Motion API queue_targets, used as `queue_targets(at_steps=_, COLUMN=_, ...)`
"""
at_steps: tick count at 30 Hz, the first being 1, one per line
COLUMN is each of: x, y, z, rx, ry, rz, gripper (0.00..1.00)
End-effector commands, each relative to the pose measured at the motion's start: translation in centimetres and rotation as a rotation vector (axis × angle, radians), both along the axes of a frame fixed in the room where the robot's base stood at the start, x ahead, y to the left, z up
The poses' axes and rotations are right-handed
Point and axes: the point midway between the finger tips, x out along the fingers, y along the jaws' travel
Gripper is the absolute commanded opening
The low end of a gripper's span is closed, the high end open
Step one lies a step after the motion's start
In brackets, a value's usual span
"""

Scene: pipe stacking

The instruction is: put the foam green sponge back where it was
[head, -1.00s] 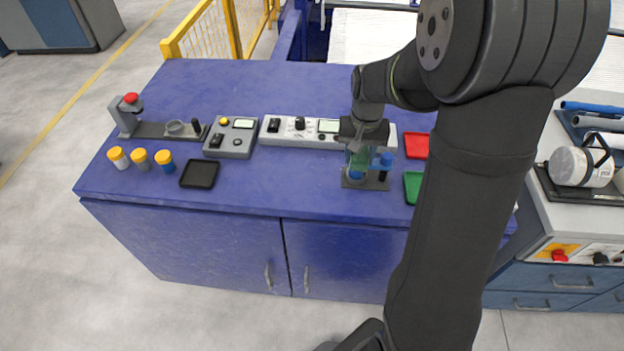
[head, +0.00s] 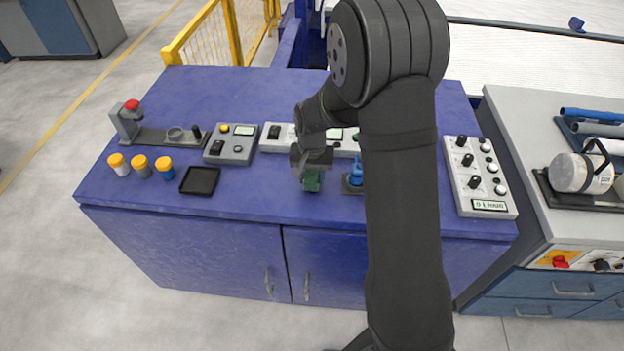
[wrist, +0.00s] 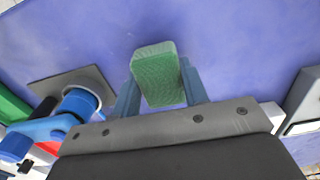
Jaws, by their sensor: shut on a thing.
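The green foam sponge (wrist: 157,75) is held between the two fingers of my gripper (wrist: 160,95) in the wrist view. In the head view the sponge (head: 312,180) shows just below my gripper (head: 311,170), over the blue bench top in front of the white control strip. Whether it touches the bench is hard to tell. A grey plate with a blue fixture (head: 355,174) stands just to the right of the sponge, partly hidden by my arm. The fixture (wrist: 78,103) also shows at left in the wrist view, apart from the sponge.
A black tray (head: 200,181) and several yellow-capped jars (head: 141,166) stand to the left. The white control strip (head: 277,138) lies behind the gripper. A knob panel (head: 480,177) is at the right. The bench between the black tray and the sponge is clear.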

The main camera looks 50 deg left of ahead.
Motion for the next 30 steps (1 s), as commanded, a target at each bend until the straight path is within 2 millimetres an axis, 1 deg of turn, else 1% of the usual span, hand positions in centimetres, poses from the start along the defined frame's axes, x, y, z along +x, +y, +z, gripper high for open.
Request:
queue_targets(at_steps=1, x=0.0, y=0.0, z=-0.9, rx=-0.002, ry=0.001, rz=0.000, gripper=0.19)
queue_targets(at_steps=3, x=0.0, y=0.0, z=-1.6, rx=-0.002, ry=0.001, rz=0.000, gripper=0.19)
queue_targets(at_steps=14, x=0.0, y=0.0, z=-1.9, rx=0.000, ry=0.000, rz=0.000, gripper=0.19)
queue_targets(at_steps=15, x=0.0, y=0.0, z=-1.9, rx=0.001, ry=-0.001, rz=0.000, gripper=0.44)
queue_targets(at_steps=18, x=0.0, y=0.0, z=-1.9, rx=0.001, ry=-0.001, rz=0.000, gripper=0.62)
queue_targets(at_steps=26, x=0.0, y=0.0, z=-1.9, rx=0.001, ry=-0.001, rz=0.000, gripper=0.62)
queue_targets(at_steps=30, x=0.1, y=0.0, z=-1.0, rx=0.002, ry=-0.001, rz=0.000, gripper=0.62)
